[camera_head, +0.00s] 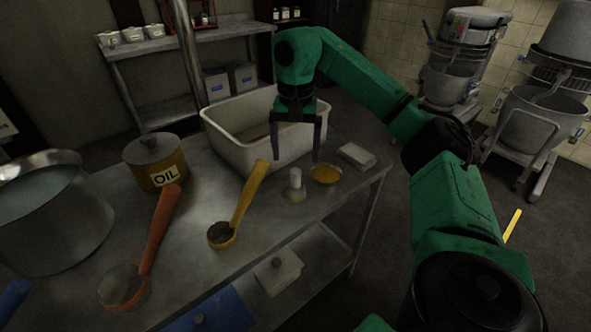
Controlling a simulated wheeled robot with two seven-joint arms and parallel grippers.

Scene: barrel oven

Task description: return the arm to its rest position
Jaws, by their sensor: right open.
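My right arm is green and comes in from the lower right, bending over the table. Its right gripper (296,158) points down in front of the white tub (223,147). The two dark fingers are apart, and nothing shows between them. The fingertips hang near a small pale cylinder and an orange-filled bowl (326,174); I cannot tell whether they touch anything. My left gripper does not show.
The metal table (190,228) holds a large pot (55,225), an OIL pot (155,165), an orange ladle (160,230), a yellow ladle (246,200) and a small white box (357,155). Mixers (535,115) stand on the floor at right. A shelf (165,85) stands behind.

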